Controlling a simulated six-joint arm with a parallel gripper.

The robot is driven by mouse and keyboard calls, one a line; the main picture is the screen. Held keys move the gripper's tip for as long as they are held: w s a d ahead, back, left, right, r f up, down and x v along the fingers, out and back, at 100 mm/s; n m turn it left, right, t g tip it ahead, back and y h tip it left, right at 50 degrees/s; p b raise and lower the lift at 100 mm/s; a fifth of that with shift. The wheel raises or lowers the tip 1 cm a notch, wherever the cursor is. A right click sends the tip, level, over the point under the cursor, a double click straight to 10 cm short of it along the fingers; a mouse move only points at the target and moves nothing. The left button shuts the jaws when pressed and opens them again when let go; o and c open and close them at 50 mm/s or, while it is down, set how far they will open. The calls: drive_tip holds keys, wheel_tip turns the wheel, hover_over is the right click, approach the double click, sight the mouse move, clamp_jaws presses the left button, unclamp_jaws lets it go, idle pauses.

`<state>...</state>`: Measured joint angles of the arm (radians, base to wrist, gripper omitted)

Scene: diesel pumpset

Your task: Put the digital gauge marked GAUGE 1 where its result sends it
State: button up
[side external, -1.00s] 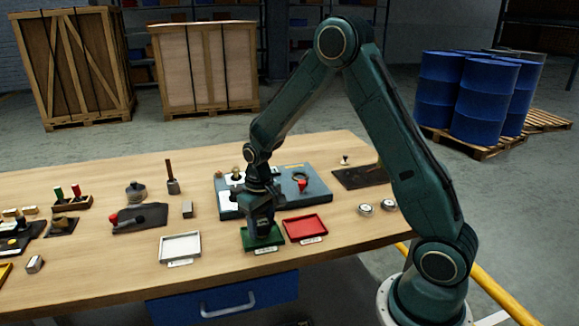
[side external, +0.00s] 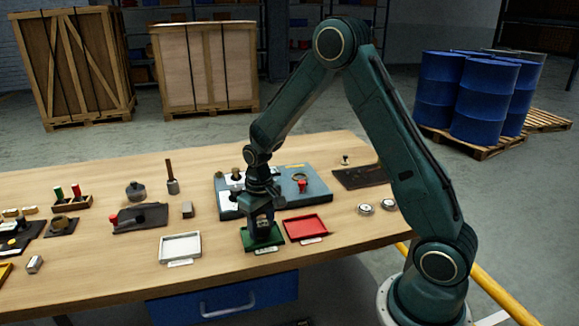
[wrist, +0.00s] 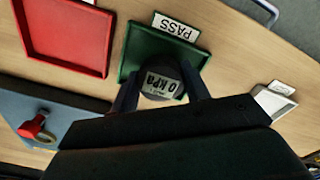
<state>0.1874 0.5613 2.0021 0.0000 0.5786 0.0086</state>
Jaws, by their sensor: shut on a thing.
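The digital gauge (wrist: 160,86) is a dark round body with a pale display that reads "0 KPA", upside down in the wrist view. My gripper (wrist: 162,92) is shut on it, with one finger on each side. In the side view my gripper (side external: 263,232) points down over the green tray (side external: 247,246). The green tray also shows in the wrist view (wrist: 133,50), with a PASS label (wrist: 176,27) at its edge. The gauge is within the tray's outline; I cannot tell whether it touches the floor. No GAUGE 1 mark is readable.
A red tray (side external: 305,228) stands close beside the green one, and a white tray (side external: 180,246) stands to the left. Behind is a blue-grey panel (side external: 312,190) with a red-handled part (side external: 302,186). Two round metal pieces (side external: 365,208) lie at right. Several tools are at left.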

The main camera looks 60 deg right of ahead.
drive_tip(key=shift+f, duration=0.1)
drive_tip(key=o, duration=1.3)
drive_tip(key=shift+r, duration=3.5)
